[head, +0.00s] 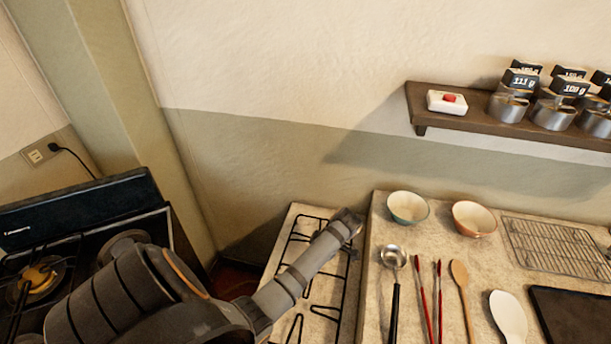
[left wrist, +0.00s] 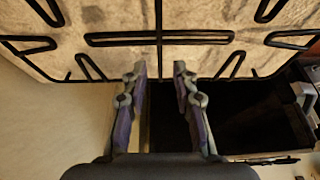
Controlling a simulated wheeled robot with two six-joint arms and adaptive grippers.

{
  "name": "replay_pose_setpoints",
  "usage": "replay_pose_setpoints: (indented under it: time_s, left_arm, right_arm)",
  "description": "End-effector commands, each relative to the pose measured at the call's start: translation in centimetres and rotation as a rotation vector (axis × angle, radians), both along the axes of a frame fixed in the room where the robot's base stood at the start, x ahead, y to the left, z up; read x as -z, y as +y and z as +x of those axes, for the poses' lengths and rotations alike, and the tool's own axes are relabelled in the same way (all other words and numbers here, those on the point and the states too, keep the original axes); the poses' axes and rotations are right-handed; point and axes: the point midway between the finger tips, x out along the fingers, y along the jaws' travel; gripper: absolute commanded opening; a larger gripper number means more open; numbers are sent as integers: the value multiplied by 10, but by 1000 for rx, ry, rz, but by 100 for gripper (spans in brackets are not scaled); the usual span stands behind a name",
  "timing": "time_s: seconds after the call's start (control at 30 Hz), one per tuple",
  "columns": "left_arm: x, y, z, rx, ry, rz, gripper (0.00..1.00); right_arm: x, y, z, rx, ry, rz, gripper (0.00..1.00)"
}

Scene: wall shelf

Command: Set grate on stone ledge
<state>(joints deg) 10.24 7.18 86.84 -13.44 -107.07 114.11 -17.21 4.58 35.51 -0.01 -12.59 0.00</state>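A black metal grate (head: 343,278) lies over a pale stone slab (head: 297,216) at the bottom middle of the head view, partly hidden by my left arm. In the left wrist view, the grate (left wrist: 205,38) spans the top, with its bars over the mottled stone (left wrist: 110,18). My left gripper (left wrist: 159,68) is open and empty, its two fingers pointing at the grate's middle bar. The bar shows beyond the fingertips; I cannot tell whether they touch. In the head view my left arm reaches across the grate. My right gripper is not in view.
Right of the slab, a counter holds two bowls (head: 408,208), a ladle (head: 393,258), other utensils and a wire rack (head: 562,246). A stove (head: 75,230) stands at left. A wall shelf (head: 450,118) with several tins hangs above. The wall between is bare.

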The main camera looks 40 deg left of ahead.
Motion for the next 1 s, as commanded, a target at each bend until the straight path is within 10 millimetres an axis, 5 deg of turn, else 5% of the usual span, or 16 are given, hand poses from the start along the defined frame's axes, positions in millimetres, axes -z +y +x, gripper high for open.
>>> replay_pose_setpoints:
  time_s: [0.3,0.83,1.0]
  left_arm:
    - [-41,-15,8,0,-1,0,28]
    - [-42,-15,8,0,0,0,28]
    - [-67,-15,9,0,0,0,28]
  right_arm:
    - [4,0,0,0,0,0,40]
    - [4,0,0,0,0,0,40]
    - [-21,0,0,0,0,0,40]
